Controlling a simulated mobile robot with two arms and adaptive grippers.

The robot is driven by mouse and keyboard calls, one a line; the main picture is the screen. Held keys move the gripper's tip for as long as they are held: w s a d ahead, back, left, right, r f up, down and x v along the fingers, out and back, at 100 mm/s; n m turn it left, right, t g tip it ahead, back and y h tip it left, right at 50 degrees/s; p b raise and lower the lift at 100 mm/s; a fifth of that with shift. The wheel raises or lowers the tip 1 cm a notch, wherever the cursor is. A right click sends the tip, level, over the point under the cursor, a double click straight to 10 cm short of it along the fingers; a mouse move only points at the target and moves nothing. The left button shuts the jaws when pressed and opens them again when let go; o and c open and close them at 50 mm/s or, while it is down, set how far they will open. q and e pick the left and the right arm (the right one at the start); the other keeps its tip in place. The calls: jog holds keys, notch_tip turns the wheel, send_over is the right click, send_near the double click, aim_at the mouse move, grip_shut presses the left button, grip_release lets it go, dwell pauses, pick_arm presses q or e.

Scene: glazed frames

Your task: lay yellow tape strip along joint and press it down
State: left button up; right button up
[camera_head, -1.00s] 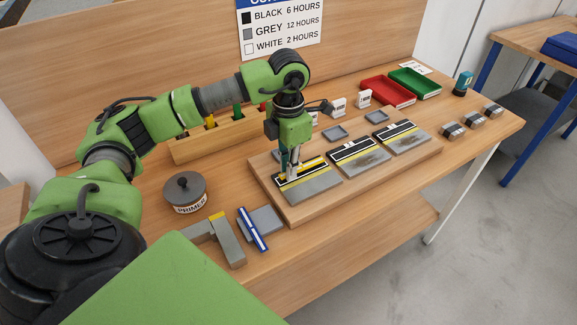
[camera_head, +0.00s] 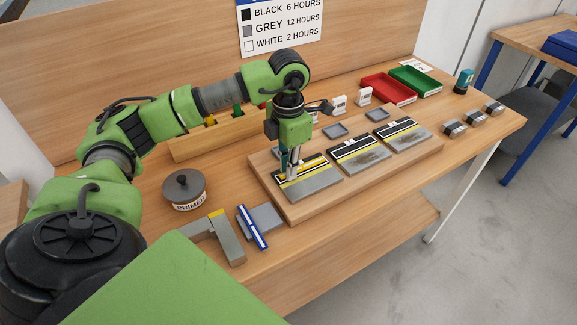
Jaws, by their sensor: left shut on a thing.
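The left panel (camera_head: 315,186) lies on the wooden board, with a black band at the back and a grey part in front. A yellow tape strip (camera_head: 318,168) shows along the joint between them, partly hidden behind the fingers. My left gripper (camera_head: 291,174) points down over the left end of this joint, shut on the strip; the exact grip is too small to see. The middle panel (camera_head: 362,158) and the right panel (camera_head: 404,137) each have a yellow line along their joint. My right gripper is not in view.
A primer pot (camera_head: 184,190), a grey angled block (camera_head: 228,240) and a blue-and-white bar (camera_head: 252,227) are at the front left. A wooden rack (camera_head: 190,149) stands behind my arm. Red (camera_head: 386,89) and green (camera_head: 415,82) trays are at the back right.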

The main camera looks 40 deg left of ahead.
pick_arm(q)
jog(key=o, duration=0.8)
jog(key=shift+c, duration=0.2)
notch_tip(320, 180, up, 12)
